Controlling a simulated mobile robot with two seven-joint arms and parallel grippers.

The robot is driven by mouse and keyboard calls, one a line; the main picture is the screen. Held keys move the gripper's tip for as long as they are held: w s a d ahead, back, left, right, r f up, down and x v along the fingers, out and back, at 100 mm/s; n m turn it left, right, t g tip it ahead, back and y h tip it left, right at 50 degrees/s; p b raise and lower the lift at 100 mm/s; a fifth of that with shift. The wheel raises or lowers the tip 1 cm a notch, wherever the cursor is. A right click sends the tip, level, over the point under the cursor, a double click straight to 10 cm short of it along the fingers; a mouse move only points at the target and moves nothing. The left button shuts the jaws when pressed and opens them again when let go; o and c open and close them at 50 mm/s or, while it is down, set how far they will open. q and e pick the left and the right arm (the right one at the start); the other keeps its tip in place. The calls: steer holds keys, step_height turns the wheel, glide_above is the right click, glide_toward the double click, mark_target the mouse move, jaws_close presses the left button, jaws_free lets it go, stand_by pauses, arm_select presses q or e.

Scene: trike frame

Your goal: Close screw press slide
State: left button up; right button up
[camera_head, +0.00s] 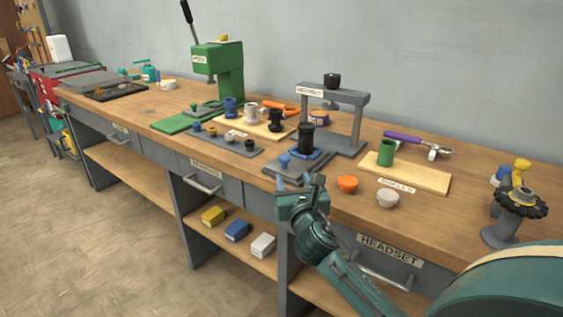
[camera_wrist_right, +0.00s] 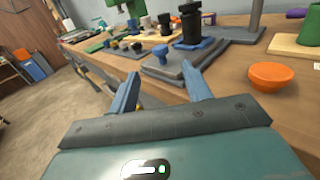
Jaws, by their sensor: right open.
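The screw press (camera_head: 345,97) is a grey gantry frame with a black top knob, standing on a grey base at the bench's middle. Its slide (camera_head: 292,169) is a grey plate sticking out in front of the frame toward the bench's front edge. The slide carries a black cylinder (camera_head: 306,139) on a blue pad and has a blue knob (camera_head: 284,160) at its front end; the knob also shows in the right wrist view (camera_wrist_right: 162,55). My right gripper (camera_wrist_right: 160,72) is open and empty, just in front of the knob and apart from it. My left gripper is out of view.
An orange bowl (camera_head: 348,184) and a white bowl (camera_head: 388,198) stand right of the slide. A wooden board (camera_head: 428,178) with a green cup lies farther right. A grey plate (camera_head: 212,141) with small parts lies left. A green press (camera_head: 228,75) stands behind it.

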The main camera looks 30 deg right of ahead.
mark_target(285, 159)
steer(key=b+x, duration=0.1)
steer(key=x, duration=1.1)
steer(key=shift+w, duration=0.25)
steer(key=shift+c, duration=0.3)
jaws_close()
